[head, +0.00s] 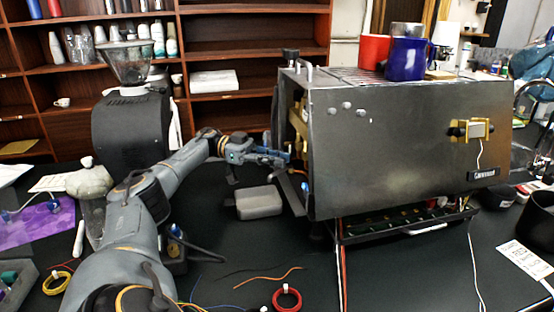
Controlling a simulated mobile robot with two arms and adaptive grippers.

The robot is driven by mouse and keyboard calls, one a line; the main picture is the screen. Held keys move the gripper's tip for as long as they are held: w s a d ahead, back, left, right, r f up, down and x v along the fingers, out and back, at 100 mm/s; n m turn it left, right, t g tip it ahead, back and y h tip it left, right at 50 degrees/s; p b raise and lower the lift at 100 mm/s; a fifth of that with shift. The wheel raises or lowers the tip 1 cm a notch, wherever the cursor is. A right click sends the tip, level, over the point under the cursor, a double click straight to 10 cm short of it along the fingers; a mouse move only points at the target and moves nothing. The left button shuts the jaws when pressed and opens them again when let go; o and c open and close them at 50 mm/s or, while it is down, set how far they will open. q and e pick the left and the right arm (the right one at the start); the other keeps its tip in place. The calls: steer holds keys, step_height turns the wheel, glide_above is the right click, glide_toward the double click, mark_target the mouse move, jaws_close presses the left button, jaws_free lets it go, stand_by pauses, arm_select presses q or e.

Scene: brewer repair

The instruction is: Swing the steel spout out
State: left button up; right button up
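The brewer (400,150) is a large grey steel machine on the dark counter, its open working side facing left. My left arm reaches in from the left, and its gripper (284,158) is at that open side. The fingertips are small and partly lost against the machine, so I cannot tell whether they are open or shut, or touching anything. A dark metal bar (291,192) slants down just below the gripper; I cannot tell if it is the steel spout. The spout is not clearly visible otherwise. My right gripper is not in view.
A grey box (258,202) lies below the gripper. A black grinder (130,130) stands behind my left arm. Red (375,52) and blue (407,59) mugs sit on the brewer. A red wire coil (287,298) and loose wires lie on the front counter, which is otherwise mostly clear.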

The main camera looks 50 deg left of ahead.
arm_select(q)
step_height(320, 180, up, 10)
steer(key=shift+f, duration=0.1)
stand_by(0.4)
